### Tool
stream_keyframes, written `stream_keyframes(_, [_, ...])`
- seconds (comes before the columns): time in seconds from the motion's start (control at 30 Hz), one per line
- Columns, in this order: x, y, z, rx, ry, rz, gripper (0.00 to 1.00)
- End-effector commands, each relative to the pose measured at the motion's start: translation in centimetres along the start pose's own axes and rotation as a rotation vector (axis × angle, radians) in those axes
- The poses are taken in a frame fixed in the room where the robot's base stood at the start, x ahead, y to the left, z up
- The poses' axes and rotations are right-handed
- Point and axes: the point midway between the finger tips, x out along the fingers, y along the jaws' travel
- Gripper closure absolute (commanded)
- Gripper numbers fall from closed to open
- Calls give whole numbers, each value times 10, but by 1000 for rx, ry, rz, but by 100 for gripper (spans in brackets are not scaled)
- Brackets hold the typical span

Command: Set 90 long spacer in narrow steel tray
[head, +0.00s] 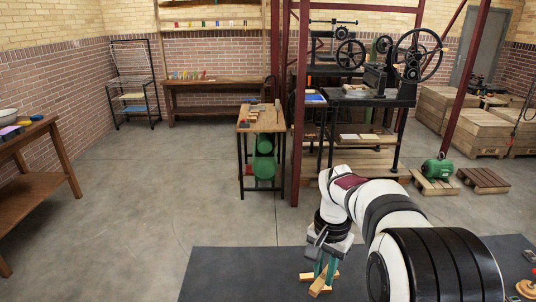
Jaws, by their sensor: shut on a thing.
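My gripper (325,268) points down over the dark mat at the lower middle of the head view. Its greenish fingers are shut on a light wooden bar (319,286), low over the mat. Another light wooden piece (306,277) shows just beside and behind the fingers; whether it joins the bar I cannot tell. No mark or size can be read, so I cannot tell if the bar is the 90 long spacer. I cannot make out a narrow steel tray in this view.
The dark mat (225,272) is bare left of the gripper. My arm covers much of its right part. A round wooden piece with a red knob (527,287) stands at the far right. A small wooden table (262,120) and black hand presses (372,95) stand farther back.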

Motion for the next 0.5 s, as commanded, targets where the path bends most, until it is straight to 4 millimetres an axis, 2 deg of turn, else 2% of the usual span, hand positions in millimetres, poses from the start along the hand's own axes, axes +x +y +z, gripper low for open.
stream_keyframes(0.03, [-23, 3, 13, -128, 7, -4, 100])
stream_keyframes(0.1, [-51, 10, 33, -327, 7, -4, 100])
stream_keyframes(0.2, [-79, 20, 56, -546, 5, -5, 100])
stream_keyframes(0.33, [-94, 27, 72, -685, 3, -7, 100])
stream_keyframes(0.5, [-91, 31, 70, -670, -2, -5, 100])
